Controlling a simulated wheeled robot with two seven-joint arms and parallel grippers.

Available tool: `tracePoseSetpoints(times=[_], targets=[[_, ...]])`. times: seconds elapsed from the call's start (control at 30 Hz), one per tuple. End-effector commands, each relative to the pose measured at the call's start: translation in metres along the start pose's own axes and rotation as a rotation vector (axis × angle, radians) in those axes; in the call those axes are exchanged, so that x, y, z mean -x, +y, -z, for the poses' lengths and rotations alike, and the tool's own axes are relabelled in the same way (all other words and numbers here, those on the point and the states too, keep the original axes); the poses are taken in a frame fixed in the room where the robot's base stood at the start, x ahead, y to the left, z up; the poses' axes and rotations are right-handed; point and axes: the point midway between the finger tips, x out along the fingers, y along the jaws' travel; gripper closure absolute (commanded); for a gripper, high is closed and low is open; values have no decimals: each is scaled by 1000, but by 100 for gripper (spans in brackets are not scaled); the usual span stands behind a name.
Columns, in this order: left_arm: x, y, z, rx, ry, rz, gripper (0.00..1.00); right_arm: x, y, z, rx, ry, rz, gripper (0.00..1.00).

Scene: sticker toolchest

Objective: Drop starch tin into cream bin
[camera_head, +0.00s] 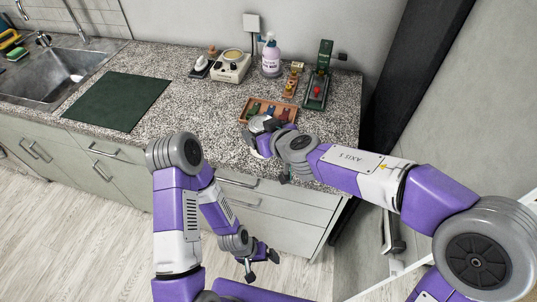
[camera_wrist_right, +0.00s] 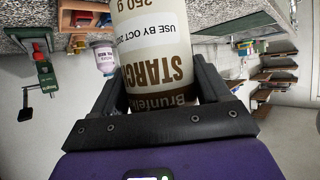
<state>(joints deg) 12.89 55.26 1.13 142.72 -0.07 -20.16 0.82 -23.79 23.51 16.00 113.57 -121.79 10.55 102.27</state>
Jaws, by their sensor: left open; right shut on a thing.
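The starch tin (camera_wrist_right: 155,40) is cream and brown, with its "STARCH" label upside down in the right wrist view. My right gripper (camera_wrist_right: 162,88) is shut around it, with one dark finger on each side. In the head view my right gripper (camera_head: 265,130) is over the front part of the counter, just in front of a brown tray; the tin is mostly hidden there by the gripper and arm. My left gripper (camera_head: 260,265) is open and empty, low in front of the drawers. I cannot make out a cream bin in either view.
A dark green mat (camera_head: 117,101) and a sink (camera_head: 50,75) are at left. The speckled counter (camera_head: 175,105) between is clear.

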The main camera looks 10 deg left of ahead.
Motion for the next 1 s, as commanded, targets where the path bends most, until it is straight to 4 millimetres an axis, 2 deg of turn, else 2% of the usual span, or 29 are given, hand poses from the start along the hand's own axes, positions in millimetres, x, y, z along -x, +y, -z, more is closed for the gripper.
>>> tracePoseSetpoints(times=[0.03,0.27,0.5,0.97,1.0], targets=[[-10,-4,0,0,0,0,0,-6,1,-12,-1,1,-2,68],[-20,-8,1,0,0,0,0,-14,2,-28,-1,2,-5,68],[-36,-13,2,0,0,0,0,-29,2,-55,-1,2,-5,68],[-40,-15,2,0,0,0,0,-31,2,-59,-2,4,-6,68],[-39,-14,2,0,0,0,0,-31,2,-59,-3,1,-5,18]])
